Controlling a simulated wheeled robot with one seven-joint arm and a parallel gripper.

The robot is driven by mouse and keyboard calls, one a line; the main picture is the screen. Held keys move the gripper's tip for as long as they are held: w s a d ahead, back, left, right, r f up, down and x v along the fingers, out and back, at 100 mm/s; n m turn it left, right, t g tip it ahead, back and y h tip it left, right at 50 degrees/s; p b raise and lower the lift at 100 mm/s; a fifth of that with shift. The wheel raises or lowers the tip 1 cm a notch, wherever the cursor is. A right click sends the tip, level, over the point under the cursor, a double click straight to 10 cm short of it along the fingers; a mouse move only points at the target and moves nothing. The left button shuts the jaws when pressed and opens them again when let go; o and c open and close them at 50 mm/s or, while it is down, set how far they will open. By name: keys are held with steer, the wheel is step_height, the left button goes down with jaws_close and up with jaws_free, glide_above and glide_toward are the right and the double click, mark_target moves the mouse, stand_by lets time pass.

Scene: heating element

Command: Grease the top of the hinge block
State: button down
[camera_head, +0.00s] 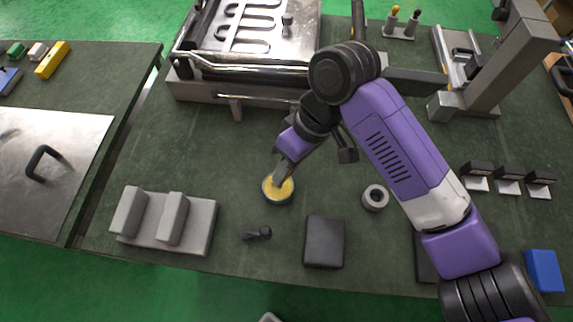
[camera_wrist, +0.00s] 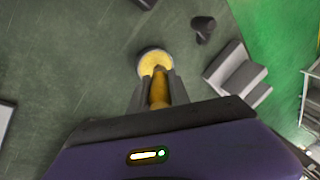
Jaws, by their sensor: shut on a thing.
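My gripper (camera_head: 281,170) points down at a small round pot (camera_head: 277,201) of yellow grease in the middle of the table. In the wrist view, its fingers (camera_wrist: 157,80) are shut on a yellow-handled tool (camera_wrist: 158,92), seemingly a grease brush. Its lower end is over or in the pot (camera_wrist: 143,54); contact with the grease is hidden. A grey block with two raised ridges (camera_head: 160,230) stands at the front left and also shows in the wrist view (camera_wrist: 238,78). I cannot tell whether this is the hinge block. No grease shows on it.
A large metal fixture with a serpentine element (camera_head: 250,25) stands at the back. A small dark part (camera_head: 258,233), a dark box (camera_head: 324,242) and a grey ring (camera_head: 375,198) lie nearby. A tool stand (camera_head: 398,33) is at the back right. Bare table lies left of the pot.

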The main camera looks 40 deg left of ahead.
steer(key=shift+f, duration=0.65)
stand_by(2.2)
step_height(320, 180, up, 7)
steer(key=p, duration=0.7)
steer(key=shift+r+p, duration=0.2)
steer(key=shift+p, duration=0.15)
steer(key=shift+s+f, duration=0.1)
stand_by(0.5)
